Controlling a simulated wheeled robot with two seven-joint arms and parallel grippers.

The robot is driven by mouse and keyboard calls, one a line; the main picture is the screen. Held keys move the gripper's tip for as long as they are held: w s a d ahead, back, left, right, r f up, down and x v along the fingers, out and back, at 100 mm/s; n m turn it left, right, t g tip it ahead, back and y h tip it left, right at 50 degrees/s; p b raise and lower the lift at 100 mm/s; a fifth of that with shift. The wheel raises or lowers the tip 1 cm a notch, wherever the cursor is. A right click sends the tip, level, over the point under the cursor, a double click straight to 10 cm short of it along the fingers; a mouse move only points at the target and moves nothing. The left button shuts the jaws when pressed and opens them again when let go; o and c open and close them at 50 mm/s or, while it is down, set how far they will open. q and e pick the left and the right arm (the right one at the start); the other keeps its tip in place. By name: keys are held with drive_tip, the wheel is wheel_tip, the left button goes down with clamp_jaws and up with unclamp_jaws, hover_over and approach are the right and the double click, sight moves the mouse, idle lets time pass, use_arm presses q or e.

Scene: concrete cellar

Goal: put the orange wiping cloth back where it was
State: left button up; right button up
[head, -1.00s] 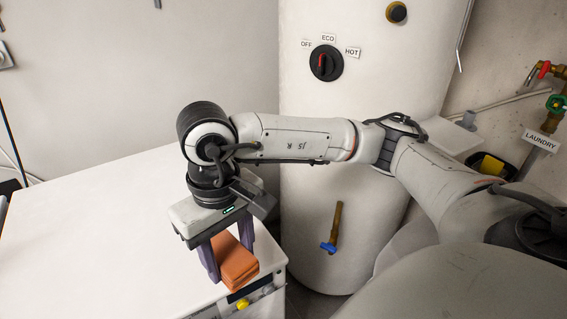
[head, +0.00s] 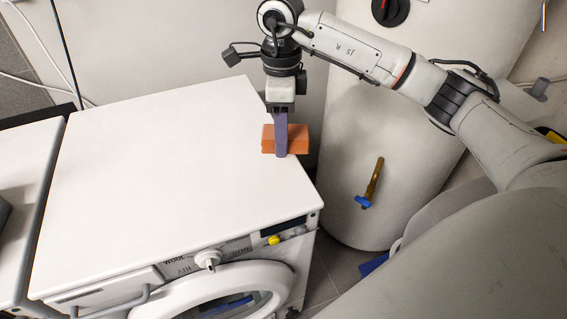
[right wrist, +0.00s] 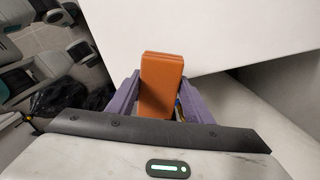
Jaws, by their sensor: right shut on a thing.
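The orange wiping cloth (head: 299,139) is a folded, block-like pad. In the head view it is at the right edge of the white washing machine's top (head: 170,165), towards the back. My right gripper (head: 281,150) points down and is shut on it, with a purple finger across its near side. In the right wrist view the cloth (right wrist: 162,85) stands between the two purple fingers of the gripper (right wrist: 160,100). I cannot tell whether the cloth touches the top or hangs just above it. My left gripper is not in view.
The machine's top is otherwise bare. A white tank (head: 365,130) with a blue-handled tap (head: 363,201) stands close on the right. The machine's front has a knob (head: 207,258) and a round door (head: 225,292). Another white-topped unit (head: 25,150) stands at the left.

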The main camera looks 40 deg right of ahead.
sight(282, 170)
wheel_tip(282, 170, down, 8)
drive_tip(key=shift+r+p, duration=0.2)
drive_tip(key=shift+p, duration=0.2)
drive_tip(key=shift+f, duration=0.2)
drive_tip(key=o, duration=1)
